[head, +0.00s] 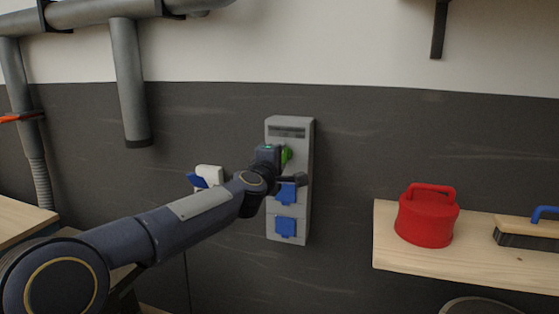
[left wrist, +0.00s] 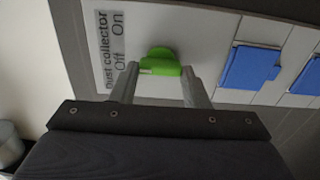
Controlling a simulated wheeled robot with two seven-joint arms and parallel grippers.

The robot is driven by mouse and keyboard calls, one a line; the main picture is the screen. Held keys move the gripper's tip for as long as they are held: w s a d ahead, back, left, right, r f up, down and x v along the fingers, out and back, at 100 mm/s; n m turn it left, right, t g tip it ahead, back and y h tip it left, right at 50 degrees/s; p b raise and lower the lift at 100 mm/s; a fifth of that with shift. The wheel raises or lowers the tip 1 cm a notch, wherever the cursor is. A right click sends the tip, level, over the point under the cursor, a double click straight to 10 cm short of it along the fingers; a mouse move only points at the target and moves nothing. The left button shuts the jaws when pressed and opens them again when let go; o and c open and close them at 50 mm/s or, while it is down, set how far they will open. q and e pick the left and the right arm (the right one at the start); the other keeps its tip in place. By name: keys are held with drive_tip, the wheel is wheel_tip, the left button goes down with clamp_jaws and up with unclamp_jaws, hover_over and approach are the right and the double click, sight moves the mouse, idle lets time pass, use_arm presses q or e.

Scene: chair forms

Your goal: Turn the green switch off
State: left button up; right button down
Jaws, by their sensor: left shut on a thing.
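The green switch (head: 287,155) is a rotary knob on the front of a grey wall box (head: 290,124). In the left wrist view the green switch (left wrist: 161,62) sits beside a label (left wrist: 112,50) reading "Dust collector Off On". My left gripper (head: 282,167) is at the box, its fingers on either side of the knob. In the left wrist view my left gripper (left wrist: 160,76) is shut on the knob's raised grip. In the head view my arm hides part of the knob and box. My right gripper is not in view.
Blue socket covers (head: 286,227) are below the switch on the same box. A white and blue wall fitting (head: 209,174) is to the left. A wooden shelf (head: 400,256) at right holds a red lidded container (head: 427,218) and a brush (head: 530,231). Grey pipes (head: 128,80) run at upper left.

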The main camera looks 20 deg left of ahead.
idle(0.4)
use_arm(q)
drive_tip(key=o, duration=1)
drive_tip(key=shift+s, duration=0.1)
drive_tip(key=s+b, duration=0.1)
drive_tip(key=s, duration=0.6)
drive_tip(key=shift+s+a, duration=0.15)
drive_tip(key=shift+s, duration=0.2)
drive_tip(key=s+f+m+g+h, duration=0.1)
drive_tip(key=s+f+m+g, duration=0.3)
drive_tip(key=s+f, duration=0.4)
drive_tip(key=s+f+m+g+h, duration=0.1)
drive_tip(key=s+f+m+g, duration=0.3)
drive_tip(key=s+f, duration=0.5)
drive_tip(key=s+f+m+g+h, duration=0.1)
drive_tip(key=s+f+m+g, duration=0.3)
drive_tip(key=s, duration=1.5)
drive_tip(key=shift+s+f+m+p, duration=0.2)
drive_tip(key=shift+f+m, duration=0.75)
drive_tip(key=shift+f, duration=0.4)
drive_tip(key=shift+s+f+m+p, duration=0.2)
drive_tip(key=shift+f+m, duration=0.75)
drive_tip(key=shift+f, duration=0.35)
